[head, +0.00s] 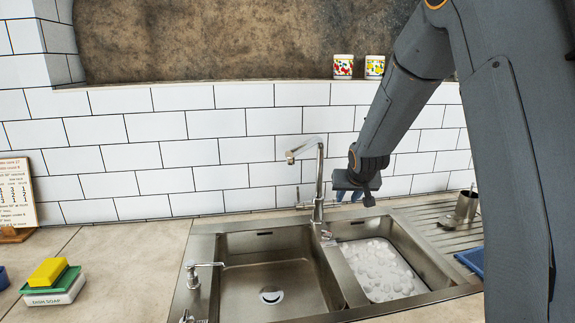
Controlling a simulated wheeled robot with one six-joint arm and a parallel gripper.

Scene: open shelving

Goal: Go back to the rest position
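My arm reaches down from the upper right. My gripper (358,192) hangs in front of the white tiled wall, above the back edge of the sink and just right of the tap (319,180). Small blue patches show beneath and behind the gripper; I cannot tell what they belong to or whether the gripper touches them. The fingers are too small and dark to tell whether they are open or shut.
The double sink has an empty left basin (258,270) and a right basin holding white foam or ice (378,268). A metal cup (466,206) lies tilted on the drainer. A yellow sponge (47,271) sits at left. Two patterned cups (343,67) (374,67) stand on the ledge.

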